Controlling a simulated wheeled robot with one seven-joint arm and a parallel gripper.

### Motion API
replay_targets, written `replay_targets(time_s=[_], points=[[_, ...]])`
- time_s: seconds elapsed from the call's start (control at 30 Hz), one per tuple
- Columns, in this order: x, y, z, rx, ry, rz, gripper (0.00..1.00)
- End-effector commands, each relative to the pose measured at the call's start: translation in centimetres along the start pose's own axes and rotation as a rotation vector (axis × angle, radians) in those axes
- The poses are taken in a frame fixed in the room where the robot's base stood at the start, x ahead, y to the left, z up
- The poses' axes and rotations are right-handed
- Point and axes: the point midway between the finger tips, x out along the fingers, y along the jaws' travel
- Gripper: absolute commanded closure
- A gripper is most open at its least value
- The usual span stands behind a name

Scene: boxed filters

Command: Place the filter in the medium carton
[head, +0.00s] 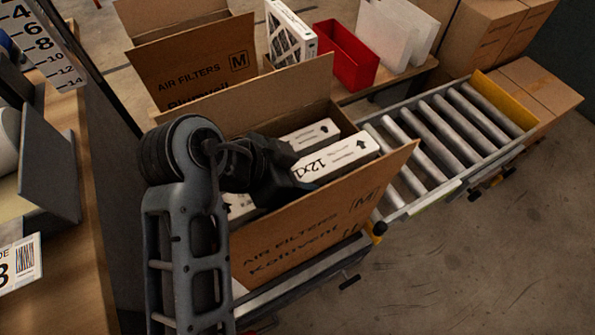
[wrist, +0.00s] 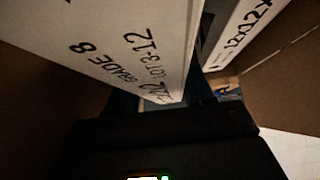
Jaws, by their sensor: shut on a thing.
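The medium carton (head: 290,245), brown and marked M and AIR FILTERS, stands with its flaps open. My gripper (head: 297,178) reaches down into its mouth, shut on the left end of a white-edged filter (head: 340,157) lettered 12x1. This filter lies within the carton's opening, close to the front wall; its lower part is hidden. Another white filter (head: 312,133) sits behind it, and part of one (head: 240,206) shows left of my gripper. In the wrist view, a lettered filter edge (wrist: 125,55) and a second one (wrist: 237,35) appear between brown carton walls; the dark gripper (wrist: 165,110) is below.
A second open M carton (head: 195,78) stands behind. Beyond are an upright filter (head: 290,40), a red bin (head: 345,55) and white panels (head: 395,32). A roller conveyor (head: 455,135) runs right of the carton. A wooden bench (head: 60,270) is at the left.

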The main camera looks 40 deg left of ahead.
Motion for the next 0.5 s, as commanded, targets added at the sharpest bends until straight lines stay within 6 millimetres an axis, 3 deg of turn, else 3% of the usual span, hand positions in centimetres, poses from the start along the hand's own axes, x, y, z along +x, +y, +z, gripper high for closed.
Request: replay_targets(time_s=[0.1, 0.13, 0.4, 0.5], points=[[0.04, -0.02, 0.07, 0.0, 0.0, -0.001, 1.0], [0.06, -0.01, 0.09, 0.0, 0.0, 0.0, 0.47], [0.07, 0.0, 0.09, -0.001, 0.0, 0.0, 0.23], [0.07, 0.0, 0.1, -0.001, 0.0, 0.0, 0.23]])
